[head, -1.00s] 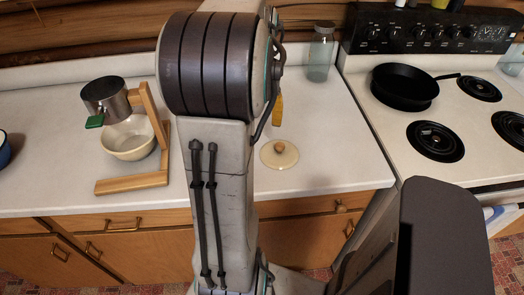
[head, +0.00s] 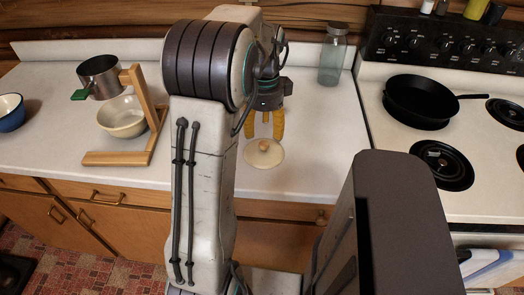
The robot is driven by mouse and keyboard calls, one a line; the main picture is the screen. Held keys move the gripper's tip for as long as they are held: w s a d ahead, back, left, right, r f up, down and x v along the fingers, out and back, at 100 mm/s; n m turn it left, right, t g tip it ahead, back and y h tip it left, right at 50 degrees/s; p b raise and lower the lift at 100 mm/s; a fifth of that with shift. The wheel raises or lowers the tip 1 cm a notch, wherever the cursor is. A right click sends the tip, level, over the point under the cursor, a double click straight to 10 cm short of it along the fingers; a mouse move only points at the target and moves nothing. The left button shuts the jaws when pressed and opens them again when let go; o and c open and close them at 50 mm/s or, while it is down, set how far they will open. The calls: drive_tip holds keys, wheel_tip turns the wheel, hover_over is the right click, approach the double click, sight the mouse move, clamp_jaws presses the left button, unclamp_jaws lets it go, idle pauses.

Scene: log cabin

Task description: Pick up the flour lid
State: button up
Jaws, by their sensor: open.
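The flour lid (head: 264,155) is a flat, cream-coloured disc with a round wooden knob. It lies on the white counter, right of my arm, near the counter's front. My gripper (head: 265,128) has yellow-orange fingers that point down just above and behind the lid in the picture. The fingers are spread with nothing seen between them. The gap between fingertips and knob cannot be judged exactly. My arm hides part of the counter to the left of the lid.
A wooden stand (head: 150,125) holds a metal cup over a cream bowl (head: 122,118) at left. A blue bowl (head: 10,112) is farther left. A glass jar (head: 332,58) stands behind right. The stove with a black pan (head: 420,103) is at right. Counter right of the lid is clear.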

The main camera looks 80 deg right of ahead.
sight(264, 144)
drive_tip(key=shift+f, duration=2.95)
drive_tip(key=shift+o, duration=0.2)
drive_tip(key=shift+a, duration=0.1)
clamp_jaws()
